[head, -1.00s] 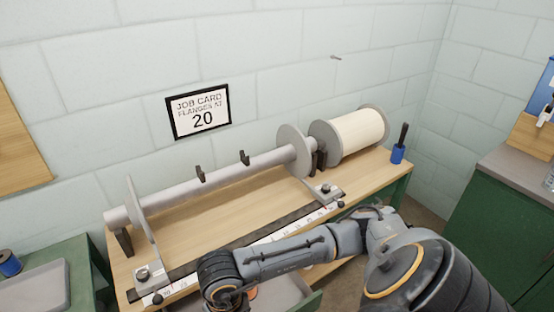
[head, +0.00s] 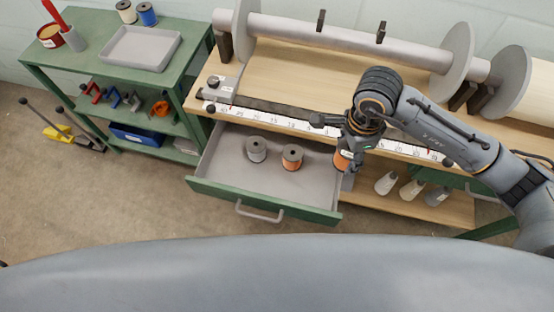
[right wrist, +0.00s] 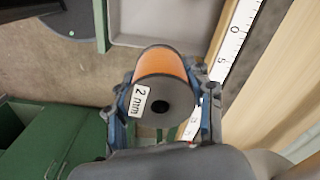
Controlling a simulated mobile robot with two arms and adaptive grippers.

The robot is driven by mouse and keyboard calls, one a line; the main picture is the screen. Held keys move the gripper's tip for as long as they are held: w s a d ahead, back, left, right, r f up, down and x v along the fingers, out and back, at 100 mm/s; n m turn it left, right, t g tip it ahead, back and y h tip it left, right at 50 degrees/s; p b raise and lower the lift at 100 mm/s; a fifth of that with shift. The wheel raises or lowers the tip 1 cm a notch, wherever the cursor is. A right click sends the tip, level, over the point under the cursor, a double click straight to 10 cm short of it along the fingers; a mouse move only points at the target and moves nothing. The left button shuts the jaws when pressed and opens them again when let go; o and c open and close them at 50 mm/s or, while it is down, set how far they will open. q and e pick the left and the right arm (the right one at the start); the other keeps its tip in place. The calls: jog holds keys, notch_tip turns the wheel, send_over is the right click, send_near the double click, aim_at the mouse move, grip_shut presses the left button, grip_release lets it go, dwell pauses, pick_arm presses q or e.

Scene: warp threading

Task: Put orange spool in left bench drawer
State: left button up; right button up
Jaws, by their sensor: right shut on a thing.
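My right gripper (head: 345,150) is shut on an orange spool (head: 342,160), held at the right end of the open drawer. The right wrist view shows this spool (right wrist: 163,85) between both fingers, its dark flange and "2 mm" label facing the camera. The left bench drawer (head: 262,205) is pulled out, with a green front and grey inside. A grey spool (head: 256,149) and another orange spool (head: 292,157) stand upright in it, to the left of my gripper. My left gripper is not in view.
The wooden bench (head: 300,80) carries a roller and a ruler strip (head: 270,120) behind the drawer. White and grey cones (head: 411,190) stand on the shelf to the right. A green side table (head: 188,50) holds a grey tray. The drawer's front part is bare.

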jog(key=m, duration=0.1)
jog(key=w+m+b, duration=0.1)
jog(key=m, duration=0.2)
jog(key=shift+w+a+f+m, duration=0.25)
jog(key=shift+w+a+m, duration=0.05)
jog(key=shift+a+m, duration=0.1)
jog(key=w+m+b, duration=0.1)
jog(key=m+b, duration=0.1)
jog(key=m, duration=0.3)
jog(key=m+b, duration=0.4)
jog(key=m, duration=1.2)
send_over(317, 168)
notch_tip(317, 168, down, 12)
jog(key=shift+f, duration=2.35)
jog(key=shift+f, duration=0.1)
jog(key=o, duration=0.9)
